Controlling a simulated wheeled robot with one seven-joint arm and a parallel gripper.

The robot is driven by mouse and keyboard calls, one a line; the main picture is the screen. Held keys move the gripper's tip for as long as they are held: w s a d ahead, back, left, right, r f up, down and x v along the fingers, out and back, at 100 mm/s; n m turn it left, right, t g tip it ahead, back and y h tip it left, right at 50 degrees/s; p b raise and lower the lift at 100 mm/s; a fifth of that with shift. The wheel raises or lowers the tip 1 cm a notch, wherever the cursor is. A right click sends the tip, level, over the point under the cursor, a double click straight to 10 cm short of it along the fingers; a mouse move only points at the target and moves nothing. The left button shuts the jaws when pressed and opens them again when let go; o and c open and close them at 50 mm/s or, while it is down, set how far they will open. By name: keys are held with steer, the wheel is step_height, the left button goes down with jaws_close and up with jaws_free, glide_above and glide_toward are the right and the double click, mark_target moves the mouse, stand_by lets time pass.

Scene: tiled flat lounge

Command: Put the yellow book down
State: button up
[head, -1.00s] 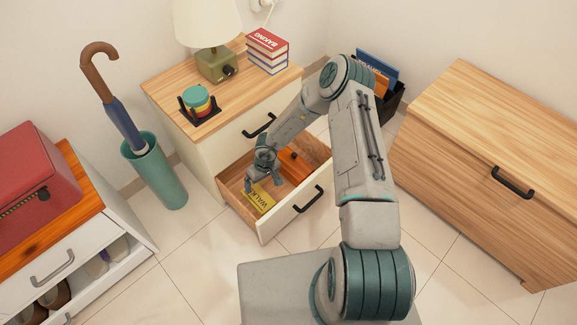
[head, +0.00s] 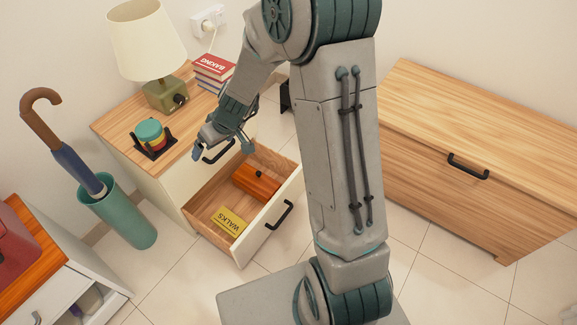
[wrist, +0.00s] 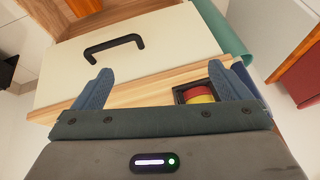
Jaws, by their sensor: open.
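The yellow book (head: 231,220), lettered WALKS, lies flat in the open lower drawer (head: 239,241) of the cabinet in the head view. My gripper (head: 222,149) is raised above and behind the drawer, in front of the closed upper drawer's handle, apart from the book. In the wrist view my gripper (wrist: 162,92) has its two fingers spread wide with nothing between them. The yellow book is not identifiable in the wrist view.
An orange-brown box (head: 257,181) shares the drawer with the book. The cabinet top (head: 118,124) bears a lamp (head: 165,92), stacked books (head: 214,72) and a holder with coloured discs (head: 151,136). A teal umbrella stand (head: 126,213) stands left; a wooden chest (head: 465,120) stands right.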

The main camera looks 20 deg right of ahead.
steer(key=s+d+r+m+g+h, duration=0.1)
steer(key=s+d+r, duration=0.3)
steer(key=s, duration=0.3)
steer(key=s+d+r+m+g+h, duration=0.1)
steer(key=s+d+r, duration=0.3)
steer(key=s, duration=0.4)
steer(key=s+d+r+m+h, duration=0.2)
steer(key=s+d+r+m, duration=0.1)
steer(key=s, duration=0.5)
steer(key=shift+s+d+r+g, duration=0.25)
steer(key=shift+d+r+g, duration=0.15)
steer(key=shift+d+r, duration=0.25)
steer(key=shift+a+r, duration=0.1)
